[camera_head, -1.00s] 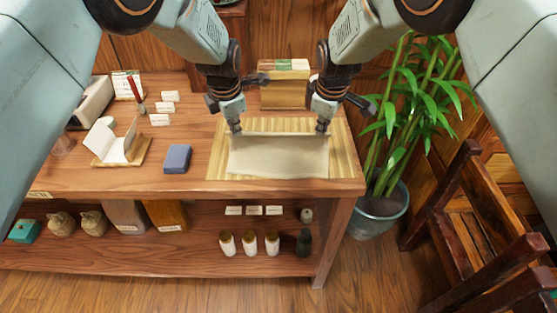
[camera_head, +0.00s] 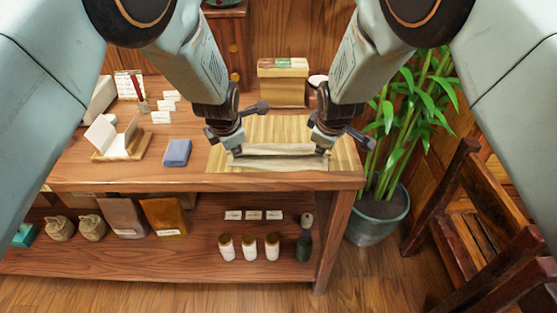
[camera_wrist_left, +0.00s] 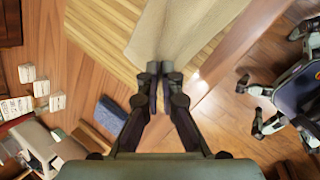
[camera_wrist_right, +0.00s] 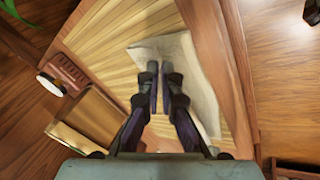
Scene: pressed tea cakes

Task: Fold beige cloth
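The beige cloth (camera_head: 280,151) shows in the head view as a narrow band near the front of a slatted bamboo mat (camera_head: 345,155), its far part brought over toward the front. It also shows in the left wrist view (camera_wrist_left: 183,30) and right wrist view (camera_wrist_right: 198,85). My left gripper (camera_head: 235,151) is shut on the cloth at its left end; its fingertips (camera_wrist_left: 159,68) are nearly together. My right gripper (camera_head: 321,149) is shut on the right end, fingertips nearly together (camera_wrist_right: 160,68). The fingers partly hide the pinched cloth.
A blue block (camera_head: 177,152) lies left of the mat. A box (camera_head: 283,85) stands behind it. An open holder (camera_head: 115,138) and small cards are further left. The table's front edge is close to the cloth. A potted plant (camera_head: 378,215) stands at the right.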

